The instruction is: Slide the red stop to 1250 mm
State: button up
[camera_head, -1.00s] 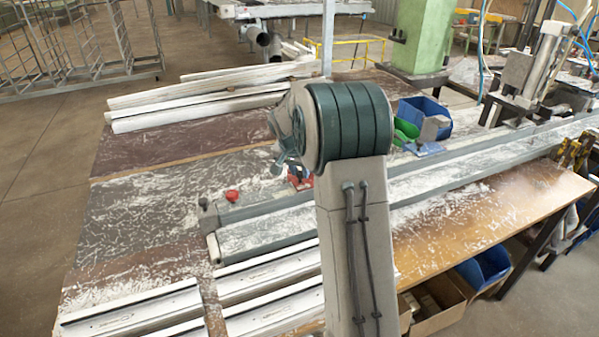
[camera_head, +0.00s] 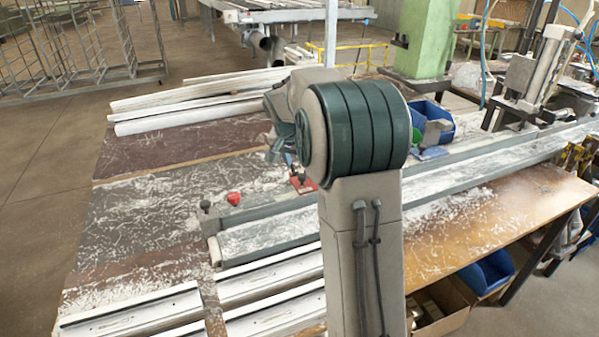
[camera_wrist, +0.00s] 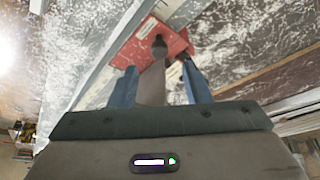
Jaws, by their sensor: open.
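The red stop (camera_head: 303,184) sits on the long grey rail in the head view, partly hidden behind my arm. In the wrist view the red stop (camera_wrist: 178,45) is a flat red block with a dark round knob (camera_wrist: 159,46) on a grey stem. My gripper (camera_wrist: 157,68) is open, its two blue fingers spread on either side of the stem. I cannot tell whether the fingers touch the stop. No scale figures are readable.
The grey rail (camera_head: 275,234) runs along the bench, dusted with white shavings. A red button (camera_head: 233,198) stands near its left end. A blue block (camera_head: 430,153) and a blue bin (camera_head: 440,118) lie farther right. White profiles (camera_head: 160,310) lie in front; more (camera_head: 190,105) lie behind.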

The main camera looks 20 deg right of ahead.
jog(key=v, duration=0.7)
jog(key=shift+r, duration=0.3)
jog(key=shift+a, duration=0.1)
jog(key=s+a+f+n+y, duration=0.1)
jog(key=s+a+f+n, duration=0.2)
jog(key=s, duration=0.7)
jog(key=s+a+f+n+y, duration=0.1)
jog(key=s+a+f+n, duration=0.1)
jog(key=s, duration=0.8)
jog(key=s+a+f+n+y, duration=0.1)
jog(key=s+a+f+n, duration=0.2)
jog(key=s+a, duration=0.3)
jog(key=s+n, duration=0.1)
jog(key=s, duration=0.3)
jog(key=shift+f, duration=0.3)
jog(key=shift+s, duration=0.1)
